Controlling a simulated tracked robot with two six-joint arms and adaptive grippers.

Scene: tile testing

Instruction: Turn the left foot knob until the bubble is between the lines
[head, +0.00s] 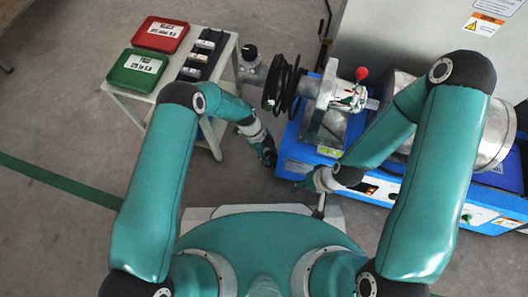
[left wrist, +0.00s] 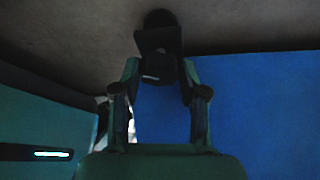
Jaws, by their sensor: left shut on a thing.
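In the left wrist view, the fingers of my left gripper (left wrist: 160,80) are shut on a dark foot knob (left wrist: 157,67), with a black foot (left wrist: 158,40) beyond it. In the head view, my left gripper (head: 268,157) is low at the left end of the blue machine base (head: 294,146); the knob is hidden there. My right gripper (head: 303,185) is at the front left of the base, lower in the picture; its fingers are too small and dark to read. I cannot make out the bubble or its lines in either view.
A cart (head: 232,62) at the back left carries a red case (head: 160,35), a green case (head: 139,71) and a dark tray (head: 206,52). The machine has black rings (head: 283,83) and a red-knobbed lever (head: 361,74).

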